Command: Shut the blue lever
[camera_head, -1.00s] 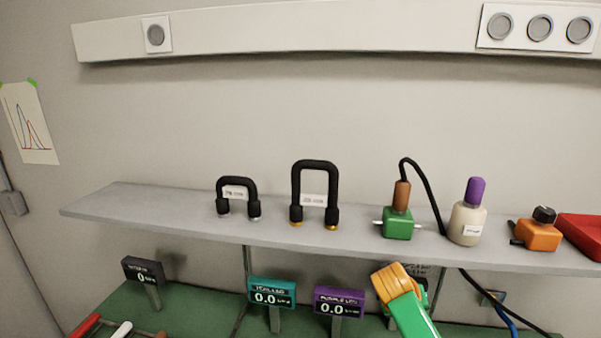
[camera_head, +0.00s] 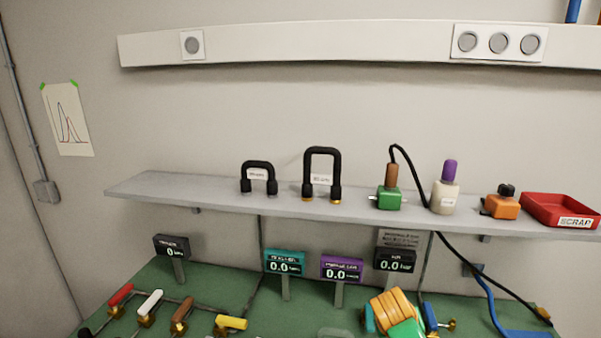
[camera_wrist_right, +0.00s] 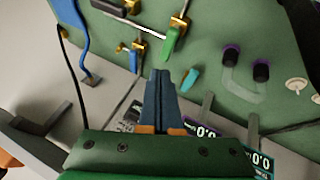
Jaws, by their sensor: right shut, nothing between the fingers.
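A blue lever handle (camera_head: 430,317) stands beside a brass valve fitting (camera_head: 448,324) at the bottom right of the head view, just right of my right arm. My right gripper (camera_wrist_right: 168,77) is shut and empty in the right wrist view, its dark blue fingers pointing up the picture over the green panel. A brass fitting (camera_wrist_right: 137,46) lies just beyond the fingers to the left. In the head view my arm hides the right fingers. My left gripper is in neither view.
A green lever (camera_wrist_right: 171,43) and a teal handle (camera_wrist_right: 189,80) are close to the right fingers. Red (camera_head: 121,294), white (camera_head: 150,302), brown (camera_head: 181,308) and yellow (camera_head: 231,322) levers stand at left. A shelf (camera_head: 225,205) overhangs the back. A blue hose (camera_wrist_right: 82,45) runs at left.

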